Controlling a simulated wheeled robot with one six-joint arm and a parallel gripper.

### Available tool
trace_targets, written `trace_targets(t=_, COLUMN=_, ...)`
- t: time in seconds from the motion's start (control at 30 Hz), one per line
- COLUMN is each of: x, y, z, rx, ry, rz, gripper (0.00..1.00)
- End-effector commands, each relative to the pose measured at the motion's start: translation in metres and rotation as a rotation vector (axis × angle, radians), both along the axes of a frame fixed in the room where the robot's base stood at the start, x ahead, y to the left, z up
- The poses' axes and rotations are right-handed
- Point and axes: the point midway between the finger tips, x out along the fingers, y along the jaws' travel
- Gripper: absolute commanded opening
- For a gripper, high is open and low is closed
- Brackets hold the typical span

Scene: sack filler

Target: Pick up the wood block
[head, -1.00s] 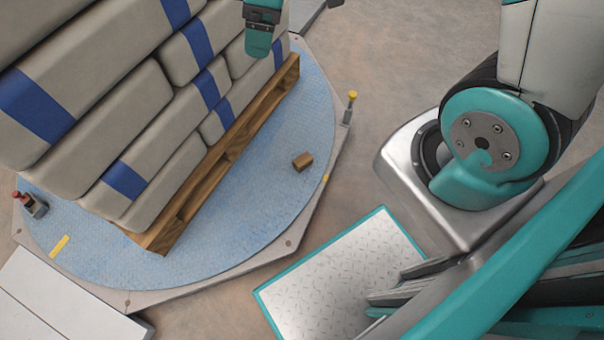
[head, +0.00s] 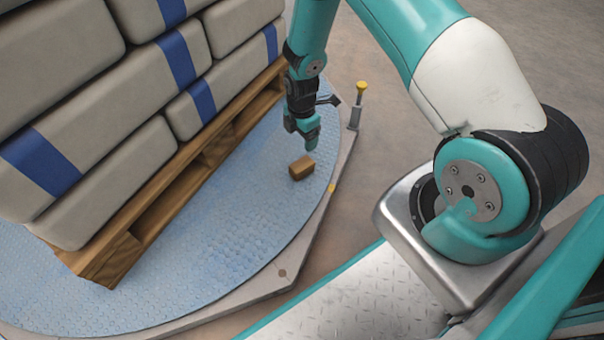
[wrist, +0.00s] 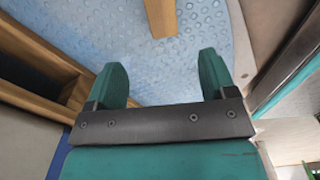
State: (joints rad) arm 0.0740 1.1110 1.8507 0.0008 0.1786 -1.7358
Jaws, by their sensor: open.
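The wood block (head: 302,168) is a small brown block lying on the blue turntable plate (head: 215,235), to the right of the pallet in the head view. It also shows in the wrist view (wrist: 161,17) at the top edge, partly cut off, ahead of my fingertips and roughly between their lines. My gripper (head: 303,135) hangs just above and behind the block in the head view, apart from it. In the wrist view its two teal fingers (wrist: 165,75) are spread with nothing between them.
A wooden pallet (head: 112,258) stacked with grey sacks (head: 95,75) with blue bands stands left of the block. A yellow-topped post (head: 356,105) stands at the turntable's right edge, near my gripper. The plate in front of the block is clear.

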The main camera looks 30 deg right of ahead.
Motion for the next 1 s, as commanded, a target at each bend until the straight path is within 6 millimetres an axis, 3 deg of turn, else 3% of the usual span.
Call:
trace_targets(t=0.03, x=-0.001, y=0.000, z=-0.020, rx=0.001, ry=0.003, rz=-0.001, gripper=0.78)
trace_targets(t=0.3, x=-0.001, y=0.000, z=-0.079, rx=0.001, ry=0.001, rz=-0.002, gripper=0.78)
trace_targets(t=0.67, x=-0.001, y=0.001, z=-0.102, rx=0.001, ry=0.001, rz=-0.002, gripper=0.78)
trace_targets(t=1.0, x=-0.003, y=0.001, z=-0.147, rx=0.001, ry=0.002, rz=-0.003, gripper=0.78)
